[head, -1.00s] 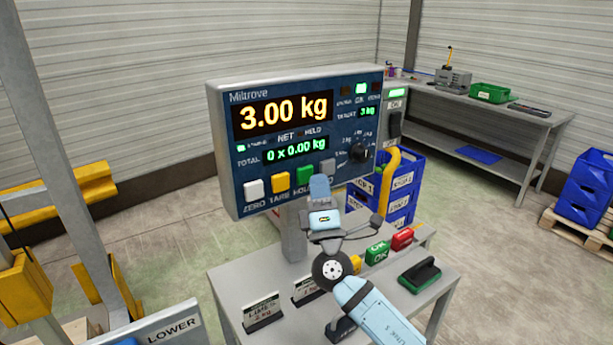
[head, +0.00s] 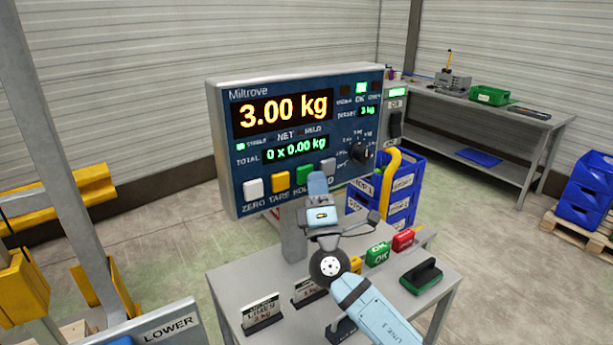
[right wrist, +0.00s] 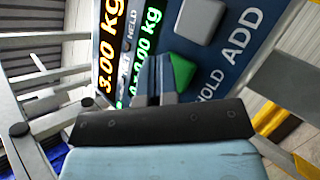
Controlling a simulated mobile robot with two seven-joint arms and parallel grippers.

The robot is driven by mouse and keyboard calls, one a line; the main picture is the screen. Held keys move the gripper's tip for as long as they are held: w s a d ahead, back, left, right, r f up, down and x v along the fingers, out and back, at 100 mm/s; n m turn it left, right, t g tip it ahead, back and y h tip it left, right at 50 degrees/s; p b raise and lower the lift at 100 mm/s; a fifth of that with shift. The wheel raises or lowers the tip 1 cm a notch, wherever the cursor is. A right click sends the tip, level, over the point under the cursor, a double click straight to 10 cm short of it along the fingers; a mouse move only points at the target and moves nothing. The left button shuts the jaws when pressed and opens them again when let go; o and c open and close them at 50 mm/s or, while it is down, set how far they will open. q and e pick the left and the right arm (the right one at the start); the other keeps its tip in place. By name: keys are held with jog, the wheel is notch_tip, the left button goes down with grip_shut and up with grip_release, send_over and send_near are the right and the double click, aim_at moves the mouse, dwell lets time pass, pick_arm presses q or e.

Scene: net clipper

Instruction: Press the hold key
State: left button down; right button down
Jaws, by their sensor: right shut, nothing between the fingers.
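The scale display (head: 228,160) reads 3.00 kg, with the total line at 0 x 0.00 kg. The HELD lamp looks unlit. Along its lower edge are a white ZERO key (head: 254,189), a yellow TARE key (head: 280,182), the green HOLD key (head: 303,175) and a grey ADD key (head: 328,166). My right gripper (head: 317,182) is shut and empty, its tip just right of the HOLD key and partly over it. In the right wrist view the fingers overlap the side of the green HOLD key (right wrist: 183,72); I cannot tell whether they touch it. My left gripper is out of view.
Blue crates (head: 404,190) stand behind. A workbench (head: 480,125) is at the back right.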

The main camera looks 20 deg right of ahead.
jog(key=shift+w+b, duration=0.3)
jog(key=shift+w, duration=0.05)
dwell(0.6)
jog(key=shift+s, duration=0.85)
jog(key=s, duration=0.3)
jog(key=s+b, duration=0.1)
jog(key=s, duration=0.1)
jog(key=shift+d, duration=0.4)
jog(key=shift+r, duration=0.1)
